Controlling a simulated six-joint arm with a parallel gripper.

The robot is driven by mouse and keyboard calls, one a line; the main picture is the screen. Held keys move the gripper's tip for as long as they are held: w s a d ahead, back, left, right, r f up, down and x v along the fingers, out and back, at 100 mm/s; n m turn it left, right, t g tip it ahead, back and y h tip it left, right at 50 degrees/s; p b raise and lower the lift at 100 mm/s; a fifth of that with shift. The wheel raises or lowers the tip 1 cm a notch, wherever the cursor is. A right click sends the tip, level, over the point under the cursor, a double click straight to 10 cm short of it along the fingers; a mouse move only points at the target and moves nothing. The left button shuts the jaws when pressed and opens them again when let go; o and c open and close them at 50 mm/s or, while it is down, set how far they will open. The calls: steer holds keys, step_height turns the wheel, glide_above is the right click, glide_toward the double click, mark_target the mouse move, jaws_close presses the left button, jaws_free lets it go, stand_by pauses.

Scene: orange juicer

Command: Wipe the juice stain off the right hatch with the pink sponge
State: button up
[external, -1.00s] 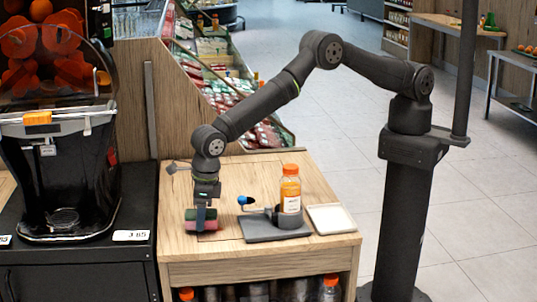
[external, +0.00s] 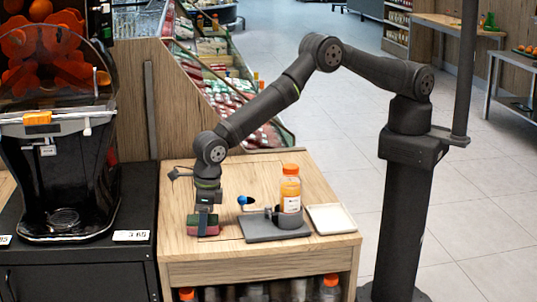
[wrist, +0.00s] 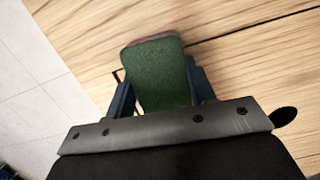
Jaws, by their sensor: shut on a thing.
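The pink sponge (external: 206,230) has a green pad on top and a pink layer below. In the wrist view its green face (wrist: 158,78) fills the space between the fingers, with a thin pinkish edge at its far end. My gripper (external: 204,220) points down and is shut on the sponge, with a dark blue finger on each side in the wrist view (wrist: 160,92). The sponge is at or just above the wooden counter top (external: 180,210), left of centre; I cannot tell if it touches. A dark seam crosses the wood beside it. I see no juice stain, and cannot tell which panel is the right hatch.
A white tray (external: 331,218) lies further right. The black juicer (external: 60,160) stands left. The counter's front edge is close.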

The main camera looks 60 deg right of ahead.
mark_target(216, 218)
steer(key=shift+s+d, duration=1.55)
steer(key=shift+s, duration=0.05)
steer(key=shift+s+d+f, duration=0.2)
steer(key=shift+s+d, duration=1)
steer(key=shift+d, duration=0.05)
steer(key=shift+c, duration=0.2)
steer(key=shift+w+a+r, duration=0.2)
steer(key=shift+w+a, duration=1.35)
steer(key=shift+w+a+f, duration=0.1)
steer(key=shift+w+a, duration=1.25)
steer(key=shift+w, duration=0.05)
steer(key=shift+d, duration=0.1)
steer(key=shift+s+d+r, duration=0.15)
steer(key=shift+s+d, duration=0.6)
steer(key=shift+s, duration=0.05)
steer(key=shift+s+d+r, duration=0.1)
steer(key=shift+s+d, duration=0.65)
steer(key=shift+s+d+f, duration=0.15)
steer(key=shift+s+d, duration=1.1)
steer(key=shift+f, duration=0.15)
